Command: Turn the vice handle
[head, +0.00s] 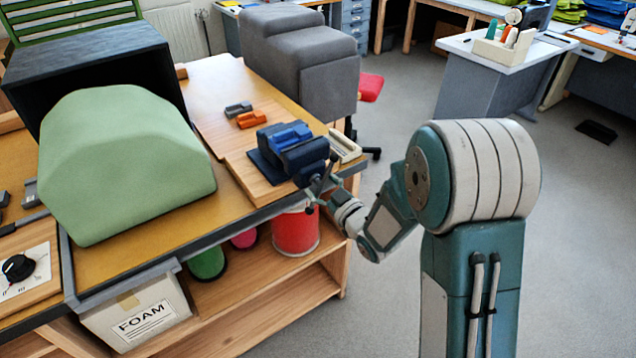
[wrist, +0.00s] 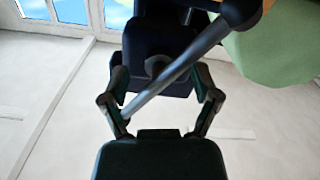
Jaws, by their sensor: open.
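The blue vice (head: 290,150) stands on a wooden board near the right end of the bench. It also shows dark in the wrist view (wrist: 160,38). The vice handle (wrist: 178,72) is a grey bar with a thick dark end. It runs diagonally from the upper right, across the space between my fingers, to the left finger. My gripper (wrist: 160,78) is open, its two fingers apart on either side of the bar. I cannot tell whether a finger touches it. In the head view my gripper (head: 318,192) is at the vice's front, and the handle is hard to separate from it.
A green foam block (head: 120,160) sits left on the bench. Orange (head: 250,119) and grey (head: 238,108) small parts lie behind the vice, and a cream part (head: 344,146) lies to its right. A red tin (head: 295,232) stands on the shelf below.

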